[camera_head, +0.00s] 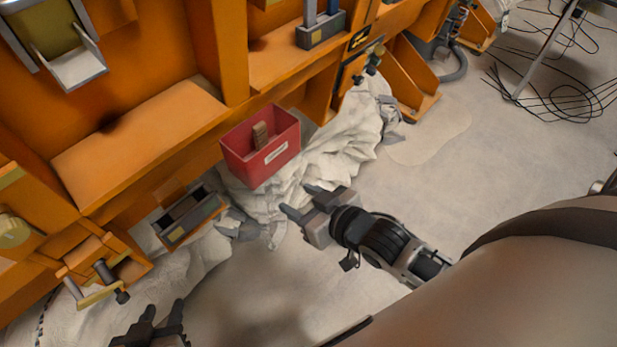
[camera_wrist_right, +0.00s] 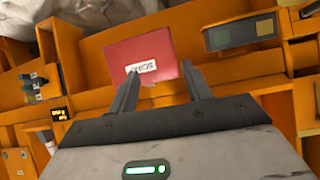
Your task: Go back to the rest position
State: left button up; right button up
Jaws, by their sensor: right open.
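My right gripper (camera_head: 297,197) is open, with nothing between its fingers in the head view. It is in front of and below the red bin (camera_head: 262,168), apart from it. In the right wrist view its fingers (camera_wrist_right: 161,75) are spread, with the red bin (camera_wrist_right: 142,52) and its white label beyond them. My left gripper (camera_head: 163,312) is at the lower left of the head view, cut off by the bottom edge. Its two dark fingers stand apart with nothing seen between them.
The orange frame (camera_head: 140,130) with shelves fills the upper left. The red bin holds a brown block (camera_head: 260,134). White crumpled cloth (camera_head: 330,160) lies along the frame's foot. Black cables (camera_head: 565,100) lie at the upper right. The grey floor (camera_head: 440,180) right of my right gripper is clear.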

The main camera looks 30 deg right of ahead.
jog(key=s+a+f+g+h, duration=0.1)
jog(key=s+f+g, duration=0.1)
jog(key=s, duration=0.5)
jog(key=shift+a+f+m, duration=0.3)
jog(key=shift+a+f, duration=0.05)
jog(key=shift+f, duration=0.55)
